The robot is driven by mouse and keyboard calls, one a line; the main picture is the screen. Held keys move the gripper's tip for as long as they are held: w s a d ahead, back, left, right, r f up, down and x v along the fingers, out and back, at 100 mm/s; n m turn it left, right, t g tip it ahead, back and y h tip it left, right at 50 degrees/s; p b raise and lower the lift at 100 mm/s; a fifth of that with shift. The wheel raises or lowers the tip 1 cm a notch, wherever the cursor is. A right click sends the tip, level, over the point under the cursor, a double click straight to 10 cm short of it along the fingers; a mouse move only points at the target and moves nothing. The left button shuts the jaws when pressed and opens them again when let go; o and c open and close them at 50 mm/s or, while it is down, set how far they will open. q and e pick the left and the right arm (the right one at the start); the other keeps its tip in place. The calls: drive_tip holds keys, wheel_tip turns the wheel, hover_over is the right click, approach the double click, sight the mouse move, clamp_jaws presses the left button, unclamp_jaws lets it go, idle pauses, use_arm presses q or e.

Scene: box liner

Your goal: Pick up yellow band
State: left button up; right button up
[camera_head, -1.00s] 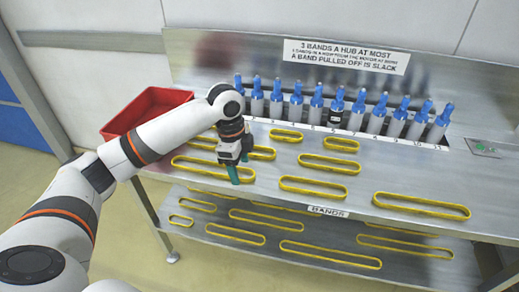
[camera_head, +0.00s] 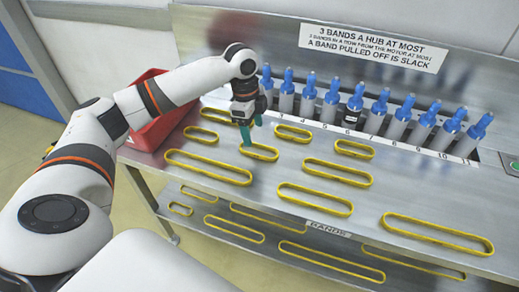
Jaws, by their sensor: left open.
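Several yellow bands lie flat on the metal bench top. My left gripper (camera_head: 251,133) points down with its green fingers open, over the left end of a short yellow band (camera_head: 260,154). The fingertips look close to that band; I cannot tell whether they touch it. Other yellow bands are a long one (camera_head: 208,167) in front left, a small one (camera_head: 201,134) behind left, a small one (camera_head: 293,132) to the right, and longer ones (camera_head: 338,171) and (camera_head: 438,233) further right. My right gripper is not in view.
A row of numbered hubs with blue tips (camera_head: 355,101) stands along the back of the bench, one with a black body. A red bin (camera_head: 150,132) is at the left, behind my arm. A lower shelf (camera_head: 255,247) holds more yellow bands. A sign (camera_head: 373,47) is on the back panel.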

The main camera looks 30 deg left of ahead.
sight(259, 153)
use_arm(q)
drive_tip(key=shift+w+d+f, duration=0.1)
drive_tip(key=shift+f, duration=0.55)
drive_tip(key=shift+w+d+f, duration=0.1)
drive_tip(key=shift+f, duration=0.5)
drive_tip(key=f, duration=0.4)
drive_tip(key=shift+w+d+f, duration=0.15)
drive_tip(key=shift+w+d, duration=0.05)
drive_tip(key=shift+d, duration=0.2)
drive_tip(key=c, duration=1)
drive_tip(key=shift+r, duration=5.05)
drive_tip(key=shift+c, duration=0.3)
